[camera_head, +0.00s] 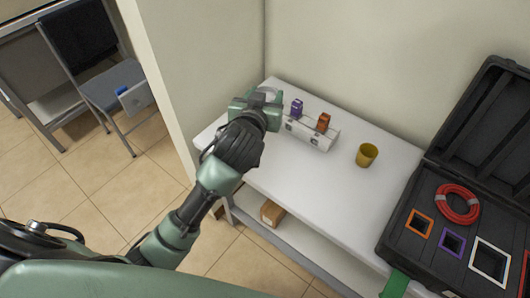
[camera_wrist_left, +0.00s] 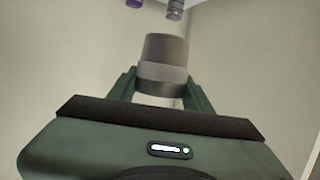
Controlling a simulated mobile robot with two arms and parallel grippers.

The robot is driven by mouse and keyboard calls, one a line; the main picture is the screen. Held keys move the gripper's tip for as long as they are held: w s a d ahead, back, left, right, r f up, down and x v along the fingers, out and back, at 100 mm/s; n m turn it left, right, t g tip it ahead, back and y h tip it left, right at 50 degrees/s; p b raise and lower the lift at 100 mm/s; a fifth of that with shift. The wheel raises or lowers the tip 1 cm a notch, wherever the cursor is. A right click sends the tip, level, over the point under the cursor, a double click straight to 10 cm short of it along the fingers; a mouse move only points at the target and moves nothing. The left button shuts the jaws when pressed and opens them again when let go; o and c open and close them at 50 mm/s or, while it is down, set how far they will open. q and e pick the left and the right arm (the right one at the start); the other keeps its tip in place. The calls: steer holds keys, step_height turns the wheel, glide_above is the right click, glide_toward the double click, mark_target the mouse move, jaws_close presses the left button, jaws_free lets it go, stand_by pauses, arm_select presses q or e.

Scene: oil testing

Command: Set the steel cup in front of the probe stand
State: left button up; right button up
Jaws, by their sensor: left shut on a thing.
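The steel cup (camera_wrist_left: 166,50) is a grey cylinder between the two fingers of my left gripper (camera_wrist_left: 160,88) in the left wrist view, and the gripper is shut on it. In the head view my left gripper (camera_head: 258,100) is over the far left end of the white table, and it mostly hides the cup. The probe stand (camera_head: 312,136) is a white block with a purple probe (camera_head: 297,107) and an orange probe (camera_head: 323,122) on it. It stands just right of the gripper. My right gripper is not in view.
A yellow cup (camera_head: 367,155) stands right of the probe stand on the white table (camera_head: 310,187). An open black case (camera_head: 395,238) with a red cable coil (camera_head: 458,204) and coloured frames is at the right. Table in front of the stand is clear. A wall is behind.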

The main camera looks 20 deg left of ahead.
arm_select(q)
steer(key=shift+w+r, duration=0.25)
steer(key=shift+r, duration=0.05)
steer(key=shift+w+f+m, duration=0.1)
steer(key=shift+f+m, duration=0.2)
steer(key=shift+f, duration=0.05)
steer(key=shift+h, duration=0.3)
step_height(320, 180, down, 15)
steer(key=shift+f+b, duration=0.1)
steer(key=shift+b, duration=0.5)
step_height(320, 180, down, 4)
steer(key=shift+d+b, duration=0.1)
steer(key=shift+b, duration=0.25)
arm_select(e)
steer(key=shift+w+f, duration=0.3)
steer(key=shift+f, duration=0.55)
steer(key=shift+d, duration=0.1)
